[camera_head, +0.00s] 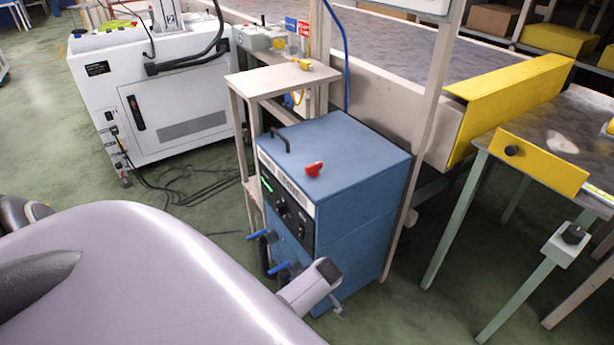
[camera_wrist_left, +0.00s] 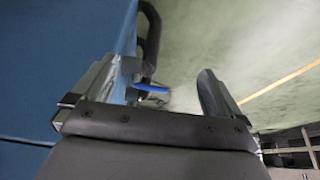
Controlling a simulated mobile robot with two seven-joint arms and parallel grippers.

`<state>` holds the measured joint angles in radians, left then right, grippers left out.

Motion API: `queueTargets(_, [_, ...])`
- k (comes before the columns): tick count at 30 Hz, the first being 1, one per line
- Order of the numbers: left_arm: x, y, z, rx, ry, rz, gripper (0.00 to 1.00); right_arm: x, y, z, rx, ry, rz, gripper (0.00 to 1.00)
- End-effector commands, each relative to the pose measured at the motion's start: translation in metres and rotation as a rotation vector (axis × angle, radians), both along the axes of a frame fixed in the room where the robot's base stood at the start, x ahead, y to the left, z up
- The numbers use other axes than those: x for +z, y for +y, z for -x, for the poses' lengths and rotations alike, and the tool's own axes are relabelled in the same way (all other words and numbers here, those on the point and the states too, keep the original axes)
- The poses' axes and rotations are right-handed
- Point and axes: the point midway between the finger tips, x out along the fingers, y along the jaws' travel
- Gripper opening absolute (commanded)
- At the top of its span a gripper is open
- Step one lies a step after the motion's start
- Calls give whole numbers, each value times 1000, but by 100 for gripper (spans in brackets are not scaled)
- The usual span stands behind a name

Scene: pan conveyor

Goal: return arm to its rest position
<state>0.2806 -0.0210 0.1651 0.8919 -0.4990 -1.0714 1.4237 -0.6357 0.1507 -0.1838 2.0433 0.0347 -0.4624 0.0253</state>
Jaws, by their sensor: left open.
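My left gripper (camera_wrist_left: 160,88) is open in the left wrist view, its two grey fingers standing apart. A blue lever (camera_wrist_left: 150,88) and a black hose (camera_wrist_left: 150,35) show in the gap between the fingers; I cannot tell how far beyond the fingertips they are. Nothing is gripped. The wall of a blue cabinet (camera_wrist_left: 55,70) fills the left side of that view. In the head view, the blue cabinet (camera_head: 345,155) stands in the middle, with blue levers (camera_head: 258,236) low on its front. A large pale curved part of mine covers the lower left. My right gripper is not in view.
A red knob (camera_head: 314,169) sits on the cabinet top. A beige stand (camera_head: 268,80) is behind it. A white machine (camera_head: 160,90) stands at the upper left, with cables on the green floor (camera_head: 200,190). A table with a yellow panel (camera_head: 535,160) is at the right.

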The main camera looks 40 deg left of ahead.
Motion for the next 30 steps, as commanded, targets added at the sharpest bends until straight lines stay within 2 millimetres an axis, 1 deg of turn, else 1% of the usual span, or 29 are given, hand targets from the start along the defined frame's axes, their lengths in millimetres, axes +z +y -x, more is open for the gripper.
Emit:
queueTargets(23, [0,1,1,-2,0,-1,100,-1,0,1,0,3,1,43])
queueTargets(26, [3,3,3,-23,4,-4,100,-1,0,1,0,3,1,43])
queueTargets(30, [13,6,14,-116,22,-14,100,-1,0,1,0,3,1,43])
